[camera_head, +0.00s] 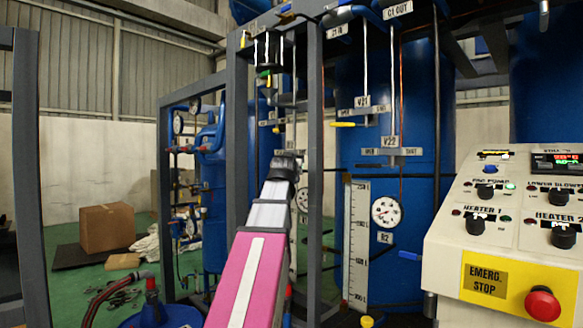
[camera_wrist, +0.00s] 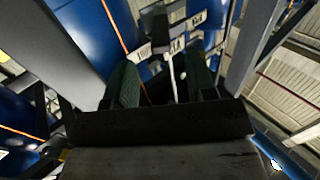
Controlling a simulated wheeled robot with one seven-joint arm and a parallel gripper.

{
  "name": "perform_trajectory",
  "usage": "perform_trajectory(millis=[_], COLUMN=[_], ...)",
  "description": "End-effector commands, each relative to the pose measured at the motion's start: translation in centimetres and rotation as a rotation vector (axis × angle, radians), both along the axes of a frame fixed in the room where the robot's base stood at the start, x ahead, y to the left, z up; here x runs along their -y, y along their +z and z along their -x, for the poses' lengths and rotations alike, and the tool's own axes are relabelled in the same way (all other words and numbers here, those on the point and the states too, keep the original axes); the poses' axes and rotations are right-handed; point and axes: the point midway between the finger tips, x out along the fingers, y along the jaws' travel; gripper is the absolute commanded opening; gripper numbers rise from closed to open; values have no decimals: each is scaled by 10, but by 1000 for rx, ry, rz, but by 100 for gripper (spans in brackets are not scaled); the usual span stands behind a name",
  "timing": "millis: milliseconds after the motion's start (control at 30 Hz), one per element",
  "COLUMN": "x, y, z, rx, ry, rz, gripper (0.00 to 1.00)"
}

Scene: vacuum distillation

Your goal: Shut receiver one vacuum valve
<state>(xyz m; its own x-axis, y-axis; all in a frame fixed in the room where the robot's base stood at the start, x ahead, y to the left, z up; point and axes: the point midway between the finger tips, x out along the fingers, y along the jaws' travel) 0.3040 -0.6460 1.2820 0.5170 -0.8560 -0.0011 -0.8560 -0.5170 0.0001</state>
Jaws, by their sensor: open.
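My gripper (camera_wrist: 160,78) shows in the wrist view with its two green-padded fingers apart and nothing held between them. A thin pale rod (camera_wrist: 172,75) shows in the gap beyond the fingers, under small white label plates (camera_wrist: 177,45); I cannot tell whether it touches a finger. In the head view my arm reaches up to the left frame bay, and I cannot clearly make out its fingers there. A small yellow part (camera_head: 264,73) shows in that bay, partly hidden by dark parts. I cannot tell which handle is receiver one's vacuum valve.
A yellow handle (camera_head: 343,124) sits by the V21 label, right of a grey frame post (camera_head: 315,180). A gauge (camera_head: 386,211) marks R2. The control panel (camera_head: 510,220) stands at the right.

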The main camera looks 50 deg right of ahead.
Motion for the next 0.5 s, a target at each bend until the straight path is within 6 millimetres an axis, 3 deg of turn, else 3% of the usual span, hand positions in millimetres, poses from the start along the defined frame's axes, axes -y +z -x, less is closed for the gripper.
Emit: perform_trajectory(millis=[33, 200, 500], x=[-11, -26, -27], y=[-2, -1, 0], z=[7, 16, 16], rx=[1, 0, -1], ry=[0, 0, 0], rz=[1, 0, -1], gripper=[51, 51, 48])
